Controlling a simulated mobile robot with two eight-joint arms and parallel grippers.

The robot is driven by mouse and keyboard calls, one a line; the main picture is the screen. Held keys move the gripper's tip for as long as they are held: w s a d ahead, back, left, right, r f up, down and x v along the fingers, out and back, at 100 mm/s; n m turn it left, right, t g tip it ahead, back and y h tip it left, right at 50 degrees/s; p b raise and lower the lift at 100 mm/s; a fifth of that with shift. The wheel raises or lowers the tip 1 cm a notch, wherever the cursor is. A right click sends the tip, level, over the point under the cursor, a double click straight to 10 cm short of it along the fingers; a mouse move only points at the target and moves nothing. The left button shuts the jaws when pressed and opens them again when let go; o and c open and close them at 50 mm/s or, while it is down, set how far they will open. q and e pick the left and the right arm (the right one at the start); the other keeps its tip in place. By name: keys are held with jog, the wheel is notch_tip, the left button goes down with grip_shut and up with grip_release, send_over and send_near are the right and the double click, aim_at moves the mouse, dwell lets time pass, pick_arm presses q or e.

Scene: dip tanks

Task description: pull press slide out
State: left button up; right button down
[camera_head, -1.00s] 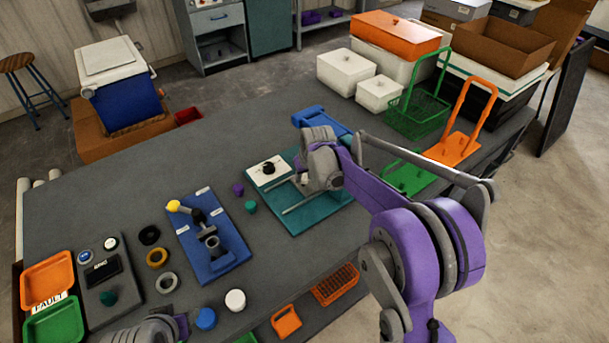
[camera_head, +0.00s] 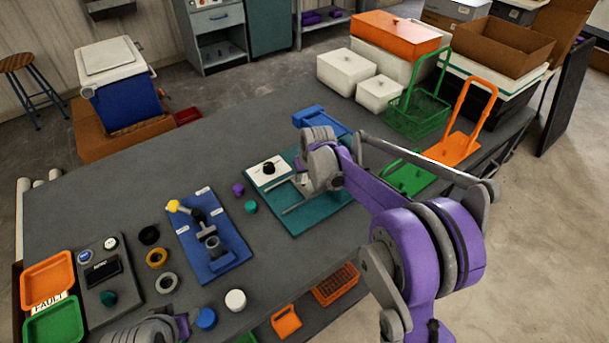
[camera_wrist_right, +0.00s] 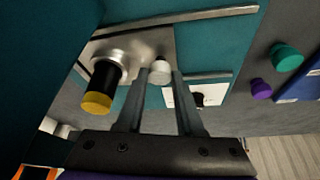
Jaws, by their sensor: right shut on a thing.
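The press (camera_head: 325,213) is a teal base with pale rails on the table, right of the blue fixture. In the right wrist view its silver slide plate (camera_wrist_right: 150,42) lies between two rails (camera_wrist_right: 180,16). A black cylinder with a yellow end (camera_wrist_right: 102,85) stands in a silver ring on the plate. My right gripper (camera_wrist_right: 161,78) is shut on the small pale knob (camera_wrist_right: 159,68) at the plate's edge. In the head view my right gripper (camera_head: 303,181) hides most of the slide. My left gripper (camera_head: 182,326) is at the bottom edge, mostly cut off.
A white panel with a black knob (camera_head: 268,168) sits at the press's left end. Purple (camera_head: 238,189) and teal (camera_head: 251,207) caps lie beside it. The blue fixture (camera_head: 213,250) with a yellow-tipped lever stands left. A green carrier (camera_head: 408,178) is on the right.

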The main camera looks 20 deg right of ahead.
pick_arm(q)
jog(key=shift+s+f+b, duration=0.25)
jog(key=shift+f+b, duration=0.1)
jog(key=shift+f, duration=0.15)
jog(key=shift+s+f+b, duration=0.2)
jog(key=shift+f+b, duration=0.15)
jog(key=shift+f, duration=0.15)
pick_arm(e)
jog(key=s+a, duration=0.1)
jog(key=a, duration=0.2)
jog(key=s+a, duration=0.1)
jog(key=a, duration=0.2)
jog(key=s+a, duration=0.1)
jog(key=a, duration=0.3)
jog(key=shift+s, duration=0.3)
jog(key=shift+s+a, duration=0.15)
jog(key=shift+a, duration=0.2)
pick_arm(q)
jog(key=shift+d, duration=0.15)
pick_arm(e)
jog(key=c, duration=0.5)
grip_release()
jog(key=shift+a, duration=0.15)
jog(key=shift+c, duration=0.2)
jog(key=shift+r, duration=0.1)
